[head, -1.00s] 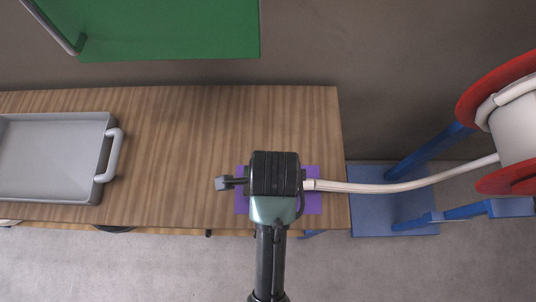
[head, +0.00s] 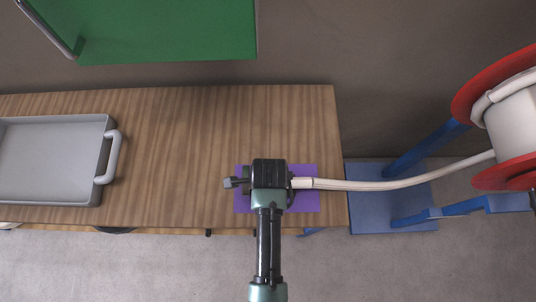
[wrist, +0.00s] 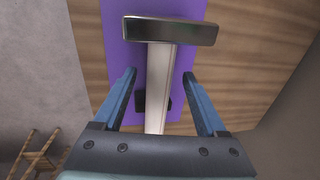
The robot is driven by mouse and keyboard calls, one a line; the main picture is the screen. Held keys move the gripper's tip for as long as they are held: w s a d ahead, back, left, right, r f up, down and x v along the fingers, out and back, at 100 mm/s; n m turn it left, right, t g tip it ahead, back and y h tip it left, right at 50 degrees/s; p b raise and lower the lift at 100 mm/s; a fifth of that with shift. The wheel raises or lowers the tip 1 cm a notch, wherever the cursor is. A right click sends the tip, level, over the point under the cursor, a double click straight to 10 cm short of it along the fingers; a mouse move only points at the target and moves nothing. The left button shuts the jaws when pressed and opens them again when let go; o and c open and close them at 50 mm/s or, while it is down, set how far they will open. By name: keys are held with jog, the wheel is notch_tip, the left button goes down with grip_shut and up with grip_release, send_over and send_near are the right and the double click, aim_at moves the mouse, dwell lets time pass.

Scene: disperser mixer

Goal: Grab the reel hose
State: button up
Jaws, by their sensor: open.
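The white reel hose (head: 390,186) runs from the reel at the right to the purple mat (head: 308,200) on the wooden table. In the wrist view, a pale straight end piece (wrist: 160,75) with a grey metal crossbar (wrist: 170,30) lies over the purple mat (wrist: 122,50). My gripper (wrist: 159,76) is open, with one blue finger on each side of the pale piece and visible gaps between. In the head view my gripper (head: 269,178) is above the mat at the hose's left end, and my wrist hides its fingers.
The red-flanged reel (head: 495,85) stands on a blue frame (head: 430,150) at the right. A grey tray (head: 45,160) with a handle is on the table's left. A green panel (head: 165,30) is at the back. The middle of the table is clear.

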jog(key=shift+w+f, duration=0.15)
jog(key=shift+f, duration=0.7)
grip_shut()
jog(key=shift+r, duration=0.1)
